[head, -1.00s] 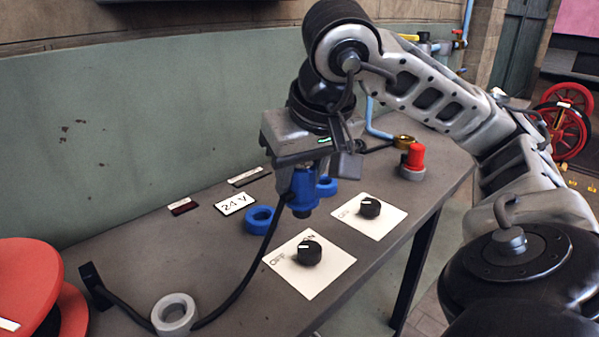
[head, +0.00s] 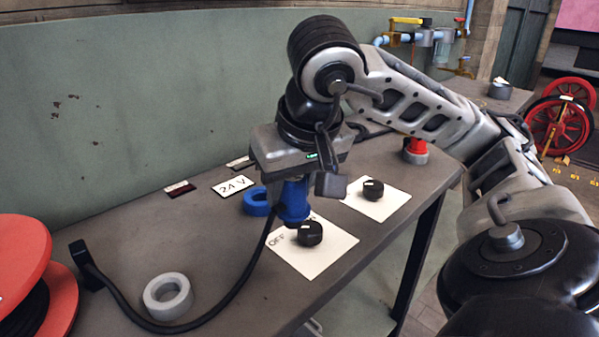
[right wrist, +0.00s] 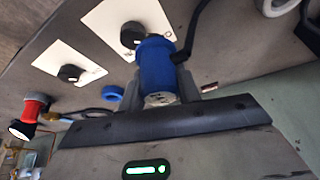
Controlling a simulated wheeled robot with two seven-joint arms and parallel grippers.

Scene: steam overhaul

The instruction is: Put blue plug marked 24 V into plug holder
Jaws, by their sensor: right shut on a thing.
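The blue plug (head: 292,203) hangs upright in my right gripper (head: 290,180), which is shut on its top; the right wrist view also shows the plug (right wrist: 157,68) between the fingers. A black cable (head: 240,280) runs from the plug. A blue ring holder (head: 256,203) lies on the bench beside the "24 V" label (head: 234,186), just left of the plug and apart from it. The plug appears to be above the bench, close to a white card. My left gripper is not in view.
Two white cards with black knobs (head: 310,234) (head: 373,190) lie on the bench (head: 130,240). A grey ring (head: 168,296) lies front left. A red reel (head: 25,265) is at the left edge.

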